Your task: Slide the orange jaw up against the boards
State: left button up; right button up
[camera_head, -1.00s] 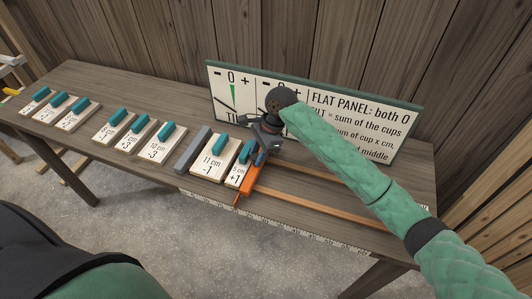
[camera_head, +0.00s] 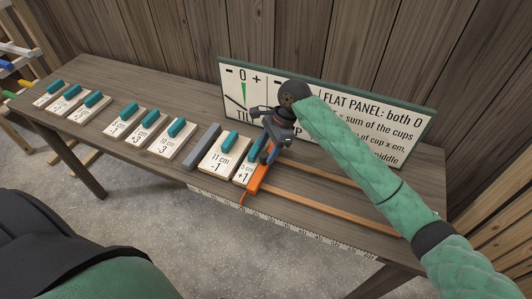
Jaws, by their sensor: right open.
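The orange jaw (camera_head: 257,180) stands on the bench just right of the board marked "5 cm +1" (camera_head: 244,174). It appears to touch or nearly touch that board; my gripper hides part of the contact. The board marked "11 cm -1" (camera_head: 219,161) lies left of it, and a grey fixed bar (camera_head: 202,147) stands at the left of these two boards. My right gripper (camera_head: 269,150) is open, low over the far end of the orange jaw; whether its fingers straddle the jaw's handle is hard to tell. My left gripper is out of view.
Several boards with teal handles, such as "10 cm -3" (camera_head: 171,146), lie further left on the bench (camera_head: 150,91). A sign (camera_head: 395,124) stands at the back behind my right arm. Two wooden rails (camera_head: 320,204) run right from the jaw, with bare room between. A ruler strip (camera_head: 290,226) lines the front edge.

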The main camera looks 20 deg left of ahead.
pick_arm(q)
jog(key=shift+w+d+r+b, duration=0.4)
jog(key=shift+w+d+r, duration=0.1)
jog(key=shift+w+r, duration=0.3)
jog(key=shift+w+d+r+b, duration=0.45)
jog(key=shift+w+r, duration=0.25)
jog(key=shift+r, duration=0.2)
pick_arm(e)
jog(key=shift+v, duration=2.9)
